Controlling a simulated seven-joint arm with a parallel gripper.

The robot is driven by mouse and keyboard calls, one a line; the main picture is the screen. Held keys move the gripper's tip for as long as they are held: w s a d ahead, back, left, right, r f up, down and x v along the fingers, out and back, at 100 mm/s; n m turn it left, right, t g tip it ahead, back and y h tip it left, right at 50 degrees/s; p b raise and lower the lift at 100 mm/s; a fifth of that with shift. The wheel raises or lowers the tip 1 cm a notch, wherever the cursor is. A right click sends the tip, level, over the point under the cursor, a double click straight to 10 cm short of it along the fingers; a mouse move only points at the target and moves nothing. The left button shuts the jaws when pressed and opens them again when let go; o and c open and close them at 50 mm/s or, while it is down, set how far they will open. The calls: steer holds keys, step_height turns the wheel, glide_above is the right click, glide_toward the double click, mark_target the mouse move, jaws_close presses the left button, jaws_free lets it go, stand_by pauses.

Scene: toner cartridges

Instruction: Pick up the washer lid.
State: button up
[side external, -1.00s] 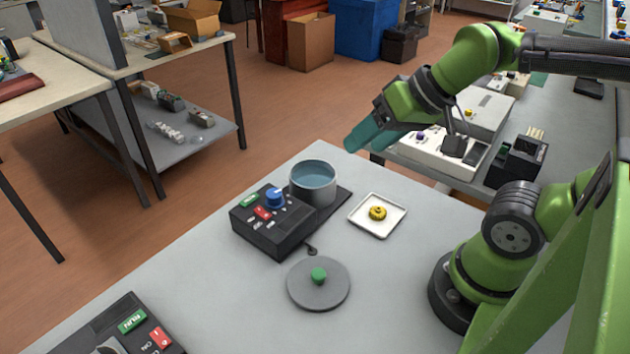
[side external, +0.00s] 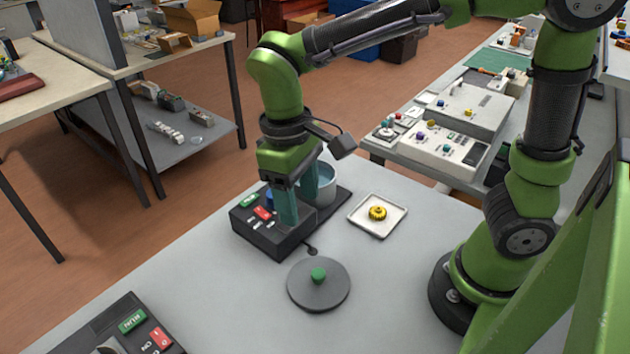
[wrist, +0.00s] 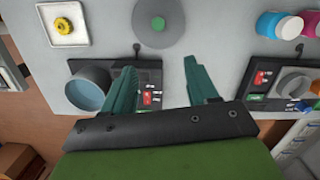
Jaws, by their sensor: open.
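The washer lid is a flat grey disc (side external: 303,289) with a green knob (side external: 318,274) in its middle. It lies on the table in front of the black washer unit (side external: 262,238); it also shows at the top of the wrist view (wrist: 145,27). My gripper (side external: 298,216) points down above the washer unit, its teal fingers apart and empty. In the wrist view the fingers (wrist: 163,85) are spread wide, with the lid ahead of them and apart. The grey washer tub (side external: 326,184) is partly hidden behind my gripper in the side view.
A white square tray (side external: 391,227) with a yellow gear-like piece (side external: 377,213) sits right of the washer. A second control box (side external: 118,330) stands at the near left. Blue and pink containers (wrist: 275,24) show in the wrist view. Table around the lid is clear.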

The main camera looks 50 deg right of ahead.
glide_above(318, 273)
steer(key=w, duration=0.1)
steer(key=f, duration=1.1)
steer(key=shift+w+a+f, duration=0.2)
steer(key=shift+f, duration=0.05)
steer(key=f, duration=0.2)
steer(key=s+f, duration=0.1)
steer(key=f, duration=0.2)
steer(key=shift+s+d, duration=0.15)
steer(key=shift+d, duration=0.05)
jaws_close()
